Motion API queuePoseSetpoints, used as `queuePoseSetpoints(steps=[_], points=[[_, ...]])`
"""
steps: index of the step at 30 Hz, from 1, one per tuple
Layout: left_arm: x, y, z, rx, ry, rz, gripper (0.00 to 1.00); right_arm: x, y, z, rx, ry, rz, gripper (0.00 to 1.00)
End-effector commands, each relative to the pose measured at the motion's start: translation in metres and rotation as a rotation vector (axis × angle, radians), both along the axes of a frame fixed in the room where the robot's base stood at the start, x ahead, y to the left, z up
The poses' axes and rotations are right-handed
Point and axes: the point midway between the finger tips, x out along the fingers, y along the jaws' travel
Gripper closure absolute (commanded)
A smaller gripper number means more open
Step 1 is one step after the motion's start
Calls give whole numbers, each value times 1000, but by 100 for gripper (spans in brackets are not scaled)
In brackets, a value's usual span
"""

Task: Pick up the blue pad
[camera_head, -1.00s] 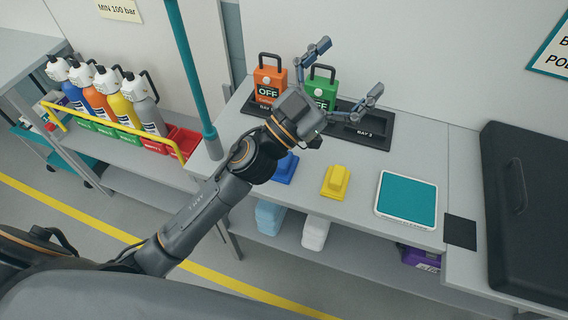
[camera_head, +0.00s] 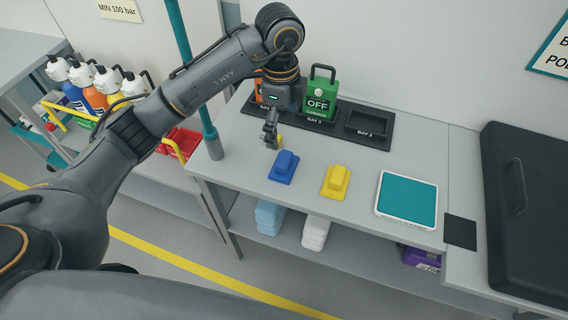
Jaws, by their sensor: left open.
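The blue pad (camera_head: 283,167) lies on the grey bench top, a block on a flat base. A yellow pad (camera_head: 336,182) of the same shape lies to its right. My left gripper (camera_head: 271,141) points down over the bench, just behind and left of the blue pad. It is open and apart from the blue pad. My right gripper is not in view.
A black tray (camera_head: 378,140) at the back holds a green OFF unit (camera_head: 320,99) and a mostly hidden orange one (camera_head: 258,86). A teal post (camera_head: 193,75) stands left. A teal-topped plate (camera_head: 408,199) and a black case (camera_head: 530,210) are right.

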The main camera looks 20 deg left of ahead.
Motion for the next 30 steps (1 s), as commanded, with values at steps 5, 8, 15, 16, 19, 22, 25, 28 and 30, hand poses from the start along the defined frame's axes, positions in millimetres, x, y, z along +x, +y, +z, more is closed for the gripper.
queuePoseSetpoints(steps=[5, 8, 15, 16, 19, 22, 25, 28, 30], points=[[-1, 5, -24, 22, 8, 18, 0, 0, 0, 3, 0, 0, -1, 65], [-1, 5, -43, 21, 7, 17, 0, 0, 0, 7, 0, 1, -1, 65], [0, 4, -78, 19, 4, 15, 0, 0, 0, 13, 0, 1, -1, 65], [0, 4, -80, 19, 4, 14, 0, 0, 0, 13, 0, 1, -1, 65], [0, 3, -86, 18, 4, 12, 0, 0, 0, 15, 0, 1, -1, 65], [0, 0, -96, 19, 7, 12, 0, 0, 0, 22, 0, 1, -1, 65], [1, -3, -111, 18, 6, 13, 0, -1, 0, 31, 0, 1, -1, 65], [1, -3, -126, 19, 5, 12, 0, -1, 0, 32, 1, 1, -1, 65], [1, -3, -132, 18, 4, 13, 0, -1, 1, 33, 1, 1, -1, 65]])
